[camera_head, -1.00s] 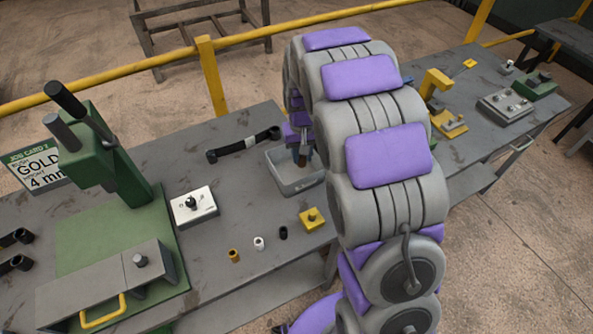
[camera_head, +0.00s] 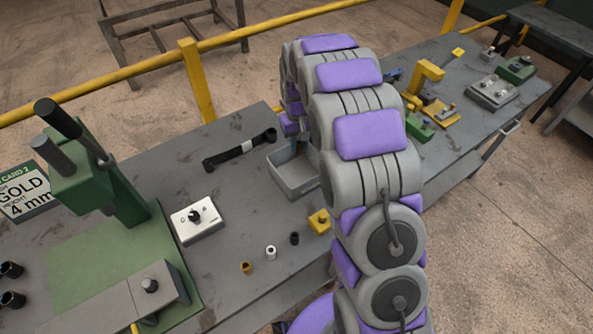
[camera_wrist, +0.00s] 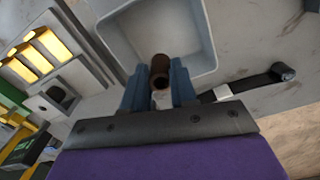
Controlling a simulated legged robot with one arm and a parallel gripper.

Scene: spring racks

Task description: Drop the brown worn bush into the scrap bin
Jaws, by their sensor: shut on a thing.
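The brown worn bush (camera_wrist: 160,68) is a short brown tube held between the blue fingers of my gripper (camera_wrist: 158,78) in the wrist view. My gripper is shut on it. The scrap bin (camera_head: 275,176) is an open grey box on the bench, partly behind my arm in the head view. It also shows in the wrist view (camera_wrist: 213,40), where the bush overlaps its near part. The height of the bush above the bin is hard to tell. The bush is hidden behind my arm in the head view.
A dark bar with a white band (camera_head: 240,150) lies beside the bin. A green press (camera_head: 105,180) stands left.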

